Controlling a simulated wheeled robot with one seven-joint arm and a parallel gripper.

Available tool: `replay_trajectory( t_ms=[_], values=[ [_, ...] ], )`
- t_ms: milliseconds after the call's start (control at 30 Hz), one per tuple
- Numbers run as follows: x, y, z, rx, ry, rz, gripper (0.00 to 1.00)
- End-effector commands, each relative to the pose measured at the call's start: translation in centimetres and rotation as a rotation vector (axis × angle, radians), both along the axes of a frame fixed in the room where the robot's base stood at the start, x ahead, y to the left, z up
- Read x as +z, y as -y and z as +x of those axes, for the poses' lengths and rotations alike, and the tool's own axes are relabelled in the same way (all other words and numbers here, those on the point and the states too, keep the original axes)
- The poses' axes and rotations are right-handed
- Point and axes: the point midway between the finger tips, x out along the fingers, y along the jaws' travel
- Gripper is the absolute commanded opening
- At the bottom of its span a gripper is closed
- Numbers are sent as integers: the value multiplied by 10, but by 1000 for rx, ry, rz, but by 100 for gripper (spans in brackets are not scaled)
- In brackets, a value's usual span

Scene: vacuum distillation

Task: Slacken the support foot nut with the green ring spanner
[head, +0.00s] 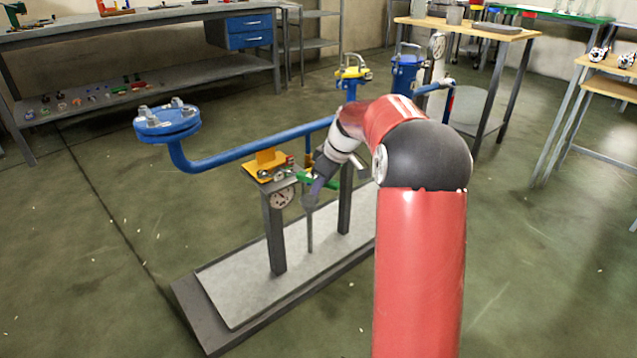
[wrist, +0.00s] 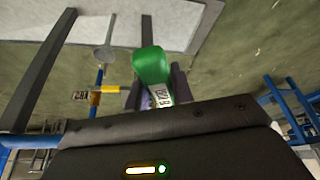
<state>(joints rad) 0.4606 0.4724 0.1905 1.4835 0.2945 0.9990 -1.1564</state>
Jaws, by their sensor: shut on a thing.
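The green ring spanner (wrist: 152,66) is between the fingers of my gripper (wrist: 157,88) in the wrist view, with a white label on its shank. My gripper is shut on it. In the head view, green parts of the spanner (head: 331,184) show at my gripper (head: 317,186), beside the blue pipe rig. A thin grey upright rod (head: 310,232), perhaps the support foot, stands just below my gripper on the rig's base. I cannot make out the nut; whether the spanner's ring is around it cannot be told.
The blue pipe (head: 245,154) with a flange (head: 166,122) at its left end runs over two dark posts (head: 274,235) on a grey base plate (head: 240,290). Open floor surrounds the base.

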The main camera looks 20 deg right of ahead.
Motion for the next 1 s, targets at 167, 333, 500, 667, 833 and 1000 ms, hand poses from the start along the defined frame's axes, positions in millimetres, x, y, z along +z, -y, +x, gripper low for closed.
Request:
replay_trajectory(
  t_ms=[167,333,500,667,833,1000],
  values=[
    [1,0,0,1,2,-1,0],
    [0,-1,0,-3,1,0,0],
    [0,-4,-4,-25,2,0,0],
    [0,-6,-5,-39,1,0,0],
    [1,-5,-5,-39,1,0,0],
    [6,-5,-5,-38,2,0,0]
  ],
)
